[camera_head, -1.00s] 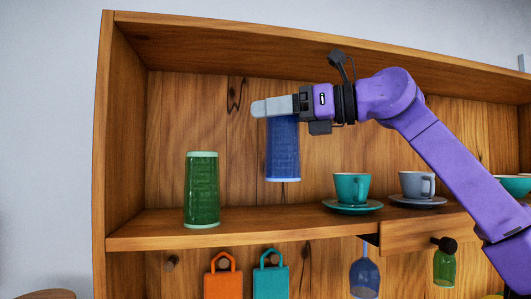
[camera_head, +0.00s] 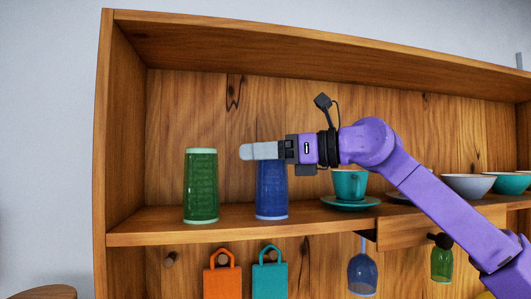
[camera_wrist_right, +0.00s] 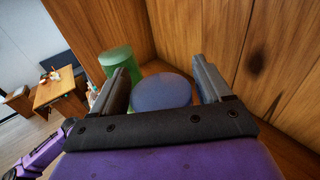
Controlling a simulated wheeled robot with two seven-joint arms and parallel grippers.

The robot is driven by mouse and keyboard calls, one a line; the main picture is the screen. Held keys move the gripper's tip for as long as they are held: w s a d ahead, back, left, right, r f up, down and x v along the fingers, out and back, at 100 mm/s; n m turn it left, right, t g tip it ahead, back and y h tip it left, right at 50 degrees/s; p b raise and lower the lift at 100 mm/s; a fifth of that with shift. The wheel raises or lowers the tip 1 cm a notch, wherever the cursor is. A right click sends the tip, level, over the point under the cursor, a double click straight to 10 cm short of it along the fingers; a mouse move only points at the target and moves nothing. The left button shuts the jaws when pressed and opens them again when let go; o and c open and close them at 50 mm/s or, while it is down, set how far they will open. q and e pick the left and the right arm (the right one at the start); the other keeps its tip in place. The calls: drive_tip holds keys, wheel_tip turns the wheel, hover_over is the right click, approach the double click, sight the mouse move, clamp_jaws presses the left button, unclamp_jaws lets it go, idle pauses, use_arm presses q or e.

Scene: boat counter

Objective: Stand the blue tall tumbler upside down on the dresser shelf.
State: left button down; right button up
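The blue tumbler (camera_head: 271,192) is upright in line, with a pale rim at its lower end, and appears to touch the dresser shelf (camera_head: 240,226). Its upper end is hidden behind my finger in the head view. In the right wrist view this end shows as a closed blue-grey disc (camera_wrist_right: 162,92), so the tumbler looks upside down. My right gripper (camera_head: 259,151) comes from the right, level with the tumbler's top. My left gripper is not in view.
A green tumbler (camera_head: 201,188) stands just left of the blue one, with a narrow gap. To the right are a teal cup (camera_head: 349,184) on a saucer and bowls (camera_head: 467,186). Bags (camera_head: 269,280) and glasses hang below. The shelf's left end is clear.

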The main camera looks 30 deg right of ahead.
drive_tip(key=shift+o, duration=0.3)
drive_tip(key=shift+d, duration=0.1)
drive_tip(key=shift+r, duration=0.25)
drive_tip(key=shift+s+d+f, duration=0.1)
drive_tip(key=shift+s+d, duration=0.15)
drive_tip(key=b+v, duration=0.3)
drive_tip(key=v, duration=0.8)
drive_tip(key=shift+s+d, duration=0.1)
